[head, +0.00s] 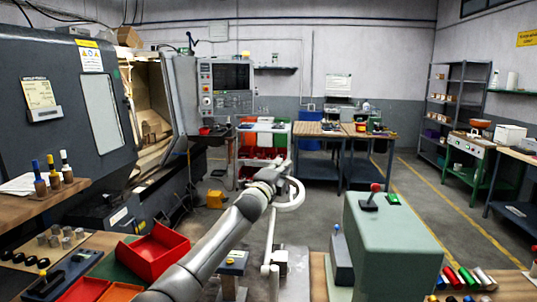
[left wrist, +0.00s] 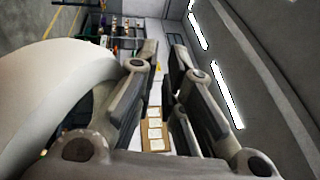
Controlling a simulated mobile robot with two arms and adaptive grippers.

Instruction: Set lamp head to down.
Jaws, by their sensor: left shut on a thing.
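The lamp head is a white ring (head: 295,202) at the middle of the head view, on a pale lamp arm (head: 268,240) rising from the bench. In the left wrist view a large white curved surface, apparently the lamp head (left wrist: 55,80), fills the left side. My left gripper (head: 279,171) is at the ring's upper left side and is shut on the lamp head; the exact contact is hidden. The left wrist view shows its two fingers (left wrist: 163,60) with a gap between them. I cannot tell the ring's exact tilt. My right gripper is not in view.
A grey-green machine housing (head: 390,245) with a red-knobbed lever (head: 372,190) stands close on the right. A red bin (head: 152,252) and small parts lie on the left bench. A lathe with an open door (head: 72,120) is beyond. Open floor lies behind the lamp.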

